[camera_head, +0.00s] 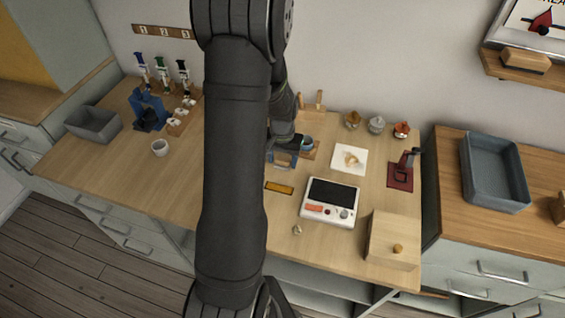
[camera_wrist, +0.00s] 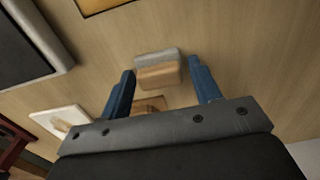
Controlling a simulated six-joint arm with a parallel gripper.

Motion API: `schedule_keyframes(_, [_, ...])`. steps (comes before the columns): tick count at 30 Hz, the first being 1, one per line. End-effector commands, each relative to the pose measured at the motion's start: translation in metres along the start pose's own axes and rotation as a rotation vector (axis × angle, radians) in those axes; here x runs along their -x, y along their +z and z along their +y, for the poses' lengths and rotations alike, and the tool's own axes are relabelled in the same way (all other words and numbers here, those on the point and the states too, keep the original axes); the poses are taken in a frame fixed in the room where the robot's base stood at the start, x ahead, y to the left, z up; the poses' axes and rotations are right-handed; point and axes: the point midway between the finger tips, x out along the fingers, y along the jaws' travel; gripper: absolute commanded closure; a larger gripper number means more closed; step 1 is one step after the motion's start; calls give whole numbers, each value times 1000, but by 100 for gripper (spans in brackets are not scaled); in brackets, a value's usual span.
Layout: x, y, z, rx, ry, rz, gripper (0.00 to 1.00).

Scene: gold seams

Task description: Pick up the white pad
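My gripper (camera_wrist: 161,65) is open, its two blue fingers pointing down at the table. In the wrist view, a small block with a pale grey-white layer (camera_wrist: 157,54) and a tan wooden part (camera_wrist: 160,76) lies between the fingertips, with a gap on each side. The gripper also shows in the head view (camera_head: 283,157), partly behind my arm. A flat white square (camera_head: 350,159) with a small beige piece on it lies to its right; it also shows in the wrist view (camera_wrist: 62,122). I cannot tell for certain which of these is the white pad.
A white device with a dark screen (camera_head: 331,201) and a yellow strip (camera_head: 279,188) lie nearby. A red stand (camera_head: 401,176) and a wooden box (camera_head: 393,241) are on the right.

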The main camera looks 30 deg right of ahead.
Motion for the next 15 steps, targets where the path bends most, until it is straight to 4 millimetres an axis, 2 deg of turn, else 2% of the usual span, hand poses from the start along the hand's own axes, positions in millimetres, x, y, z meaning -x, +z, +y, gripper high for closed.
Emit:
schedule_keyframes(1, [0,0,0,0,0,0,53])
schedule_keyframes(5, [0,0,0,0,0,0,77])
schedule_keyframes(15, [3,0,0,0,0,0,77])
